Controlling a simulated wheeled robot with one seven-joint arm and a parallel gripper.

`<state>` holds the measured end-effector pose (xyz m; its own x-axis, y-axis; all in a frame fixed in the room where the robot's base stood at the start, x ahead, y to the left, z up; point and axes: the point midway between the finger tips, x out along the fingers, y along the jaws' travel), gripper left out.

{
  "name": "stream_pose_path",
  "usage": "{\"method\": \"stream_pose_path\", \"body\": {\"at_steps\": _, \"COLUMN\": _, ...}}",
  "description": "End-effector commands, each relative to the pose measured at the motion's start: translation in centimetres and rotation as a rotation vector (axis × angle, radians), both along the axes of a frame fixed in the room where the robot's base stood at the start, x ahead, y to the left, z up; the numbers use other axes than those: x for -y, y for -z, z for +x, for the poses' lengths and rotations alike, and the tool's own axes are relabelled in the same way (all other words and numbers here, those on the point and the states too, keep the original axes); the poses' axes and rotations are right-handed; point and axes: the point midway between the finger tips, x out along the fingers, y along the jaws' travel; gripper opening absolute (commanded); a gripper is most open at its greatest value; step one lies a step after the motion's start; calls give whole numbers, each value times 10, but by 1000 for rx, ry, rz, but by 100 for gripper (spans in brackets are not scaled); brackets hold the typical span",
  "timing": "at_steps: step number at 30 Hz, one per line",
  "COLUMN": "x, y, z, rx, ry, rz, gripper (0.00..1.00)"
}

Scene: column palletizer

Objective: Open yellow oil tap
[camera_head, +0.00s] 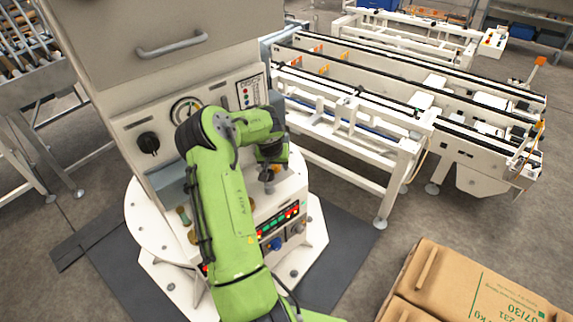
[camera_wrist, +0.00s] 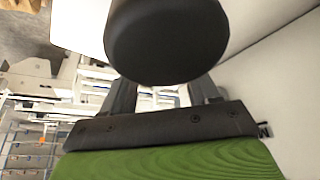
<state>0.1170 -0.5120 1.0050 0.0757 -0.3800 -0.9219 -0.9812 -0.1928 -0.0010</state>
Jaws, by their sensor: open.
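My arm reaches across the front of a white machine. My gripper (camera_head: 268,184) is small and partly hidden by the wrist, close to the machine's front panel. In the wrist view, my gripper's (camera_wrist: 165,95) two dark fingers are apart. A large black rounded part (camera_wrist: 168,42) looms over them, and I cannot tell what it is. I cannot clearly make out a yellow oil tap. A small yellowish fitting (camera_head: 193,237) shows left of my arm, below a greenish one (camera_head: 183,215). A yellowish patch also shows beside the wrist. I cannot tell whether any of these is the tap.
The machine's panel has a black knob (camera_head: 148,143), a gauge (camera_head: 184,108) and a lit display strip (camera_head: 278,220). A white conveyor (camera_head: 400,150) stands at the right. A cardboard box (camera_head: 490,285) is at the lower right. Bare floor lies between them.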

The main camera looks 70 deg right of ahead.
Motion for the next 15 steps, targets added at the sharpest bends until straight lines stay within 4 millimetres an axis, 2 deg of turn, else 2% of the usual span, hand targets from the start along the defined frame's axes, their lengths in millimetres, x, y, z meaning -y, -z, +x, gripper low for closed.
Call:
{"method": "stream_pose_path", "body": {"at_steps": 3, "x": 3, "y": 8, "z": 0, "rx": 0, "ry": 1, "rz": 1, "gripper": 60}}
{"method": "stream_pose_path", "body": {"at_steps": 10, "x": 3, "y": 8, "z": 1, "rx": 1, "ry": 1, "rz": 0, "gripper": 60}}
{"method": "stream_pose_path", "body": {"at_steps": 15, "x": 3, "y": 8, "z": 1, "rx": 1, "ry": 0, "rz": 0, "gripper": 34}}
